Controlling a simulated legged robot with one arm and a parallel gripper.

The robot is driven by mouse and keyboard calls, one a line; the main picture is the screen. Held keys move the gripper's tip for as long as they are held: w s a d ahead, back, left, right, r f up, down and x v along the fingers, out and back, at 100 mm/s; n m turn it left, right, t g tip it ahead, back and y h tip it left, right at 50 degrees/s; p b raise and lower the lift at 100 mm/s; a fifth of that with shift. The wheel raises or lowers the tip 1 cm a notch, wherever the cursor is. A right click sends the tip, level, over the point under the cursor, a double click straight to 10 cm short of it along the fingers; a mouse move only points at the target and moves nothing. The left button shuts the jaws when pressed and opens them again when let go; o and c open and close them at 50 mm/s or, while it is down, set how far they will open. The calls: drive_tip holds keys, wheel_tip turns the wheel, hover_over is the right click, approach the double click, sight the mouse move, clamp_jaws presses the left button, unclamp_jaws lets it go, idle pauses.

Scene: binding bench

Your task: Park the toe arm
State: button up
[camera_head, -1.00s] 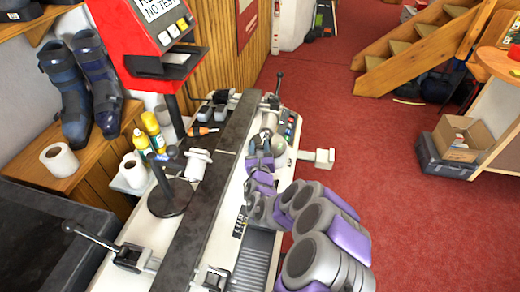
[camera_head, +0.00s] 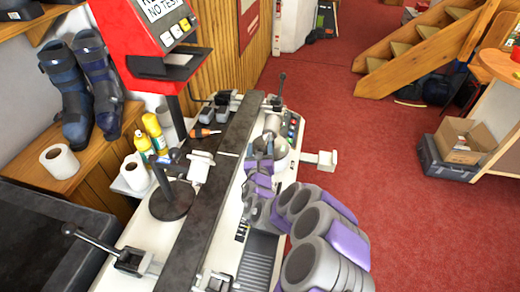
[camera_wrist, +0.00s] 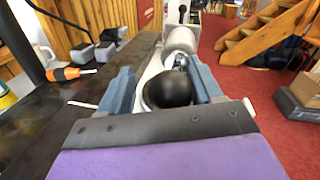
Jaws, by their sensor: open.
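My gripper (camera_wrist: 162,92) is open, its two blue-grey fingers on either side of a round black knob (camera_wrist: 168,90) in the wrist view. A gap shows at the left finger; contact at the right finger is unclear. In the head view my gripper (camera_head: 264,152) is small, over the right side of the white binding bench (camera_head: 130,262). A silvery rounded part (camera_head: 273,143) is just beyond it. A lever (camera_head: 282,84) stands upright at the bench's far end, and another lever (camera_head: 92,240) tilts at the near left. I cannot tell which part is the toe arm.
A dark rail (camera_head: 212,195) runs along the bench. A round-based stand (camera_head: 171,200), an orange screwdriver (camera_head: 205,132) and yellow bottles (camera_head: 152,130) are left of it. A pale block (camera_head: 321,160) juts out at right.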

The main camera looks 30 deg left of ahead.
drive_tip(key=shift+d+r, duration=0.15)
drive_tip(key=shift+d, duration=0.35)
drive_tip(key=shift+s+d, duration=0.1)
drive_tip(key=shift+s, duration=0.05)
drive_tip(key=p+v, duration=0.8)
drive_tip(key=v, duration=0.8)
drive_tip(key=shift+s, duration=0.4)
